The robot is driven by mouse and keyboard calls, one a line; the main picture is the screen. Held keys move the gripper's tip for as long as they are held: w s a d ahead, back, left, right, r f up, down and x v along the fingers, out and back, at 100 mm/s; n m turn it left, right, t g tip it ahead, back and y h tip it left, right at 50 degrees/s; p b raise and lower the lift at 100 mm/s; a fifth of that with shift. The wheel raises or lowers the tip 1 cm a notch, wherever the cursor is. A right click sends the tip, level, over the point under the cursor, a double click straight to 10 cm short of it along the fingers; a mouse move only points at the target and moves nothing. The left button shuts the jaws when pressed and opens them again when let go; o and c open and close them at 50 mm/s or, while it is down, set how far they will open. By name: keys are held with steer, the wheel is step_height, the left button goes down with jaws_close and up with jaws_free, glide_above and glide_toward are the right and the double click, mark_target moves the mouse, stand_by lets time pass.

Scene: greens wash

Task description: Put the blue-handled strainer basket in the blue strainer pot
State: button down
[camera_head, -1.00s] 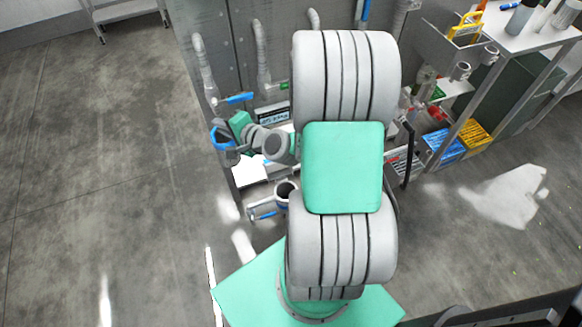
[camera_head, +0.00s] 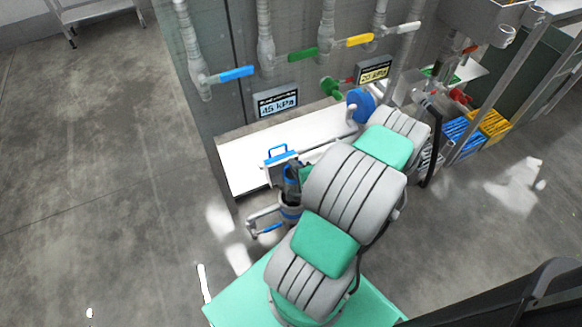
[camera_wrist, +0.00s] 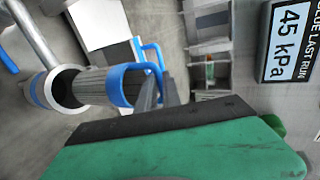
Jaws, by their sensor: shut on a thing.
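The strainer basket is a grey ribbed cylinder (camera_wrist: 95,86) with a blue loop handle (camera_wrist: 126,68). My gripper (camera_wrist: 150,92) is shut on this handle in the wrist view. In the head view the basket (camera_head: 292,178) is small and dark, partly hidden by my arm. The blue strainer pot (camera_wrist: 42,90) is a grey cylinder with a blue band and a dark open mouth. In the head view the pot (camera_head: 291,213) stands below the basket. The basket's far end overlaps the pot's mouth in the wrist view; I cannot tell whether it has entered.
A flat grey piece with another blue handle (camera_head: 279,152) is close beside the basket. A white bench (camera_head: 245,165) lies behind. Pipes with blue (camera_head: 236,73) and yellow (camera_head: 360,40) valve levers line the wall. A 45 kPa sign (camera_head: 277,102) hangs there. Open floor lies left.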

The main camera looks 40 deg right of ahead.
steer(key=shift+r, duration=0.1)
steer(key=b, duration=1.6)
glide_toward(293, 177)
steer(key=w+f, duration=0.1)
steer(key=f, duration=0.1)
steer(key=w+f, duration=0.2)
steer(key=f, duration=0.1)
steer(key=w+f, duration=0.2)
steer(key=f, duration=0.1)
steer(key=shift+w+f, duration=0.1)
steer(key=shift+w, duration=0.1)
steer(key=shift+f+b, duration=0.75)
steer(key=shift+f, duration=0.15)
